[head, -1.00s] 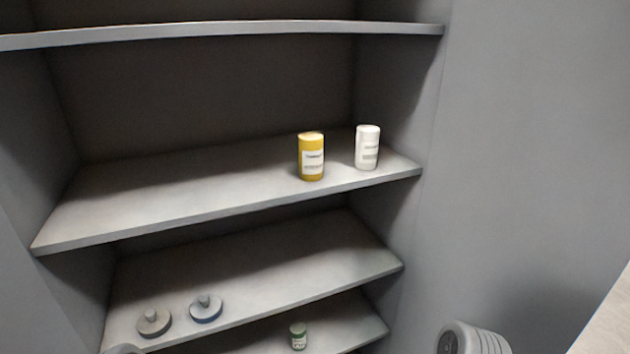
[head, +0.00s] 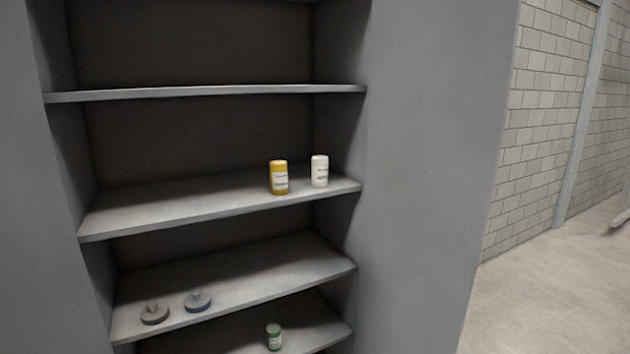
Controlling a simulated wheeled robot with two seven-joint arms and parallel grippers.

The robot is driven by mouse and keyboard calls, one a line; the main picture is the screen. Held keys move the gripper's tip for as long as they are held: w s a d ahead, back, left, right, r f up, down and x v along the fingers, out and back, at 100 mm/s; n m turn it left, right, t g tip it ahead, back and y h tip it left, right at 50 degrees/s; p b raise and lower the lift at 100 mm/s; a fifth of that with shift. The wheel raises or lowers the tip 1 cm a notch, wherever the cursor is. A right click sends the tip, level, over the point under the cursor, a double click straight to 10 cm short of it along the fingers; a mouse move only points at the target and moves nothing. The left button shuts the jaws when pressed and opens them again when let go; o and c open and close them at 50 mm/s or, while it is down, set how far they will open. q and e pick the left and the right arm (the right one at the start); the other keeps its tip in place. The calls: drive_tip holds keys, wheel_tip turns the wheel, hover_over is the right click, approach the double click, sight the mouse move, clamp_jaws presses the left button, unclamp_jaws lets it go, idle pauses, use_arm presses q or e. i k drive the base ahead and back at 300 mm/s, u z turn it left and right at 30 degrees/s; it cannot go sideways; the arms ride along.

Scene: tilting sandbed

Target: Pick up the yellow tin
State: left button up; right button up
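The yellow tin (head: 279,178) stands upright on the middle shelf (head: 160,213) of a grey shelf unit, toward its right end and close to the front edge. It has a pale label with dark print. A white tin (head: 320,171) stands just to its right with a small gap between them. Neither of my grippers is in view.
A lower shelf (head: 250,275) holds a grey lidlike disc (head: 155,314) and a blue one (head: 198,301), each with a knob. A small green tin (head: 274,337) stands on the bottom shelf. An upper shelf (head: 210,92) is above the tins. Open floor (head: 550,285) lies right.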

sight(278, 171)
drive_tip(key=z, duration=0.6)
drive_tip(key=i, duration=1)
drive_tip(key=u, duration=1.15)
